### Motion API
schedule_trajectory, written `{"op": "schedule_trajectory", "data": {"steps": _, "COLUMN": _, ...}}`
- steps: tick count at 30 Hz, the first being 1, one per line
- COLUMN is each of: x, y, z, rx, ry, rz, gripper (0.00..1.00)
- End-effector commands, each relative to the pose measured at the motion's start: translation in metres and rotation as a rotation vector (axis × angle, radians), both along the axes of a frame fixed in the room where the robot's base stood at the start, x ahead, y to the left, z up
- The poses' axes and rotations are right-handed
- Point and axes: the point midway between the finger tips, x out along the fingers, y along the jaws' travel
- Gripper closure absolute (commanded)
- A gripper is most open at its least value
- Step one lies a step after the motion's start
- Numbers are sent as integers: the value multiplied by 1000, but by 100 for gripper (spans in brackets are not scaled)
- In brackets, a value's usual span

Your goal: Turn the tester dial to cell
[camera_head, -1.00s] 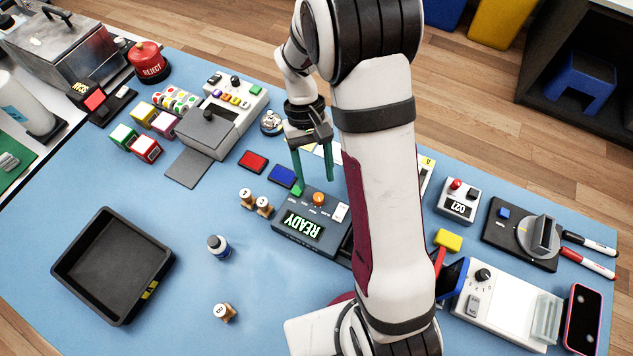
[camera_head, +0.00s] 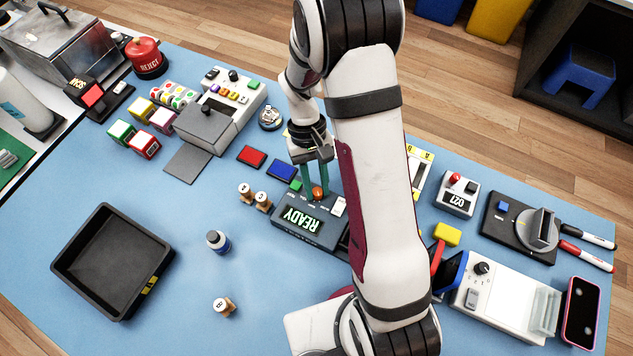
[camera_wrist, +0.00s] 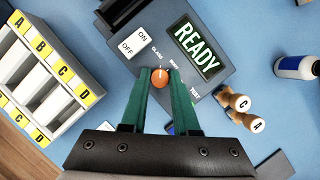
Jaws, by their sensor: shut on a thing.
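The tester (camera_head: 308,225) is a dark grey box with a lit READY display (camera_head: 304,217) and a white ON/OFF switch, which shows in the wrist view (camera_wrist: 135,44). Its dial is a small round orange knob (camera_wrist: 160,78), also in the head view (camera_head: 319,194). Small white labels sit around the dial; they are too small to read surely, and I cannot tell which one it points to. My gripper (camera_wrist: 161,73) comes down over the tester, its green fingers shut on the dial from both sides. The fingers partly hide the tester's face near the knob.
A lettered rack (camera_wrist: 50,62) stands beside the tester. Two wooden stamps (camera_wrist: 238,108), a blue pad (camera_head: 281,170) and a red pad (camera_head: 251,156) lie nearby. A black tray (camera_head: 62,258) is at the left. Mat around the small bottle (camera_head: 217,241) is mostly clear.

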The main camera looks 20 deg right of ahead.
Motion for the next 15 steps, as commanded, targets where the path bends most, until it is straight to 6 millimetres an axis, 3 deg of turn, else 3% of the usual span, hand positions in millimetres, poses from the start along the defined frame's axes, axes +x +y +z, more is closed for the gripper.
{"op": "schedule_trajectory", "data": {"steps": 15, "x": 0, "y": -1, "z": 0, "rx": 0, "ry": -1, "rz": -126, "gripper": 100}}
